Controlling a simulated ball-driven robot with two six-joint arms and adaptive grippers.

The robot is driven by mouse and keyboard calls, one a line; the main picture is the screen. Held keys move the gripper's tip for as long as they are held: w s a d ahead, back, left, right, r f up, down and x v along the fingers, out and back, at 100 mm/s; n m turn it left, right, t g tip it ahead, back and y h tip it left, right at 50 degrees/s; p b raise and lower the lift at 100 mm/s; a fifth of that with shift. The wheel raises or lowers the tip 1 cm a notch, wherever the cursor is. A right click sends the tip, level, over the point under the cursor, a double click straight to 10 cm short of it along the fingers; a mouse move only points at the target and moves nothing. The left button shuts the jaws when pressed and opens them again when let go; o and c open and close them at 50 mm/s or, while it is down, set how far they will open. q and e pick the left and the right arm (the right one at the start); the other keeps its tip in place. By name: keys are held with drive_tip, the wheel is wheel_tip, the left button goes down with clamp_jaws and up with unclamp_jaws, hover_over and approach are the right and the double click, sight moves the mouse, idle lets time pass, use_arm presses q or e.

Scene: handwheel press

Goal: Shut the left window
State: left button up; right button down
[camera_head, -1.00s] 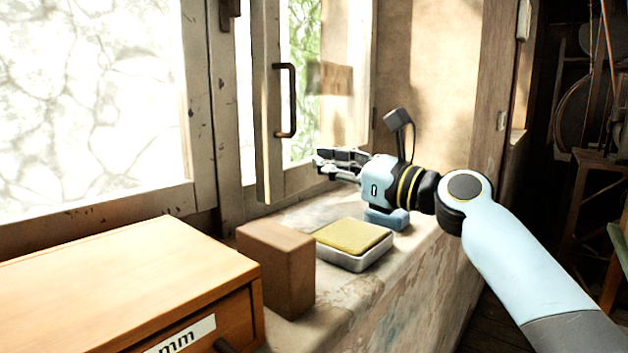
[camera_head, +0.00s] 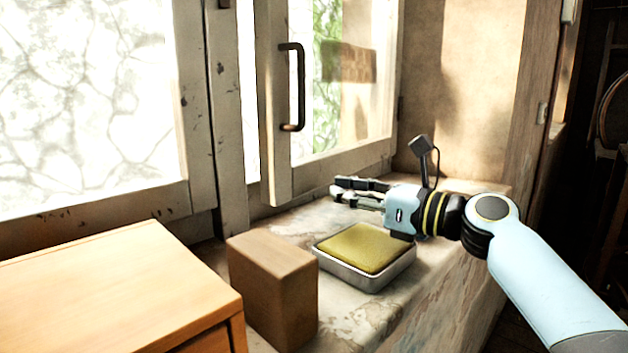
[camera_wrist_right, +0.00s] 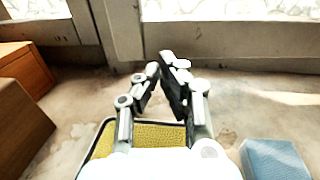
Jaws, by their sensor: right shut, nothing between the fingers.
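At the left of the head view is a wide window pane (camera_head: 90,100) in a worn frame. Its frame looks flush beside the post (camera_head: 228,120). Right of the post, a narrower window sash (camera_head: 275,170) with a dark bar handle (camera_head: 297,88) stands swung inward, with a bright gap at its left. My right gripper (camera_head: 336,190) is shut and empty. It is above the sill, right of and below the handle, apart from the sash. In the right wrist view its fingertips (camera_wrist_right: 168,68) point toward the window's lower frame. My left gripper is out of view.
A yellow sponge in a metal dish (camera_head: 385,279) sits on the sill (camera_head: 300,232) below my right gripper. A brown block (camera_head: 270,290) and a wooden drawer box (camera_head: 110,290) stand left of it. A blue block (camera_wrist_right: 272,160) lies at right in the wrist view.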

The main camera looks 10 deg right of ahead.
sight(302, 183)
drive_tip(key=x, duration=0.5)
drive_tip(key=shift+w+a+p, duration=0.25)
drive_tip(key=shift+p, duration=0.15)
drive_tip(key=shift+w+a, duration=0.25)
drive_tip(key=shift+a, duration=0.05)
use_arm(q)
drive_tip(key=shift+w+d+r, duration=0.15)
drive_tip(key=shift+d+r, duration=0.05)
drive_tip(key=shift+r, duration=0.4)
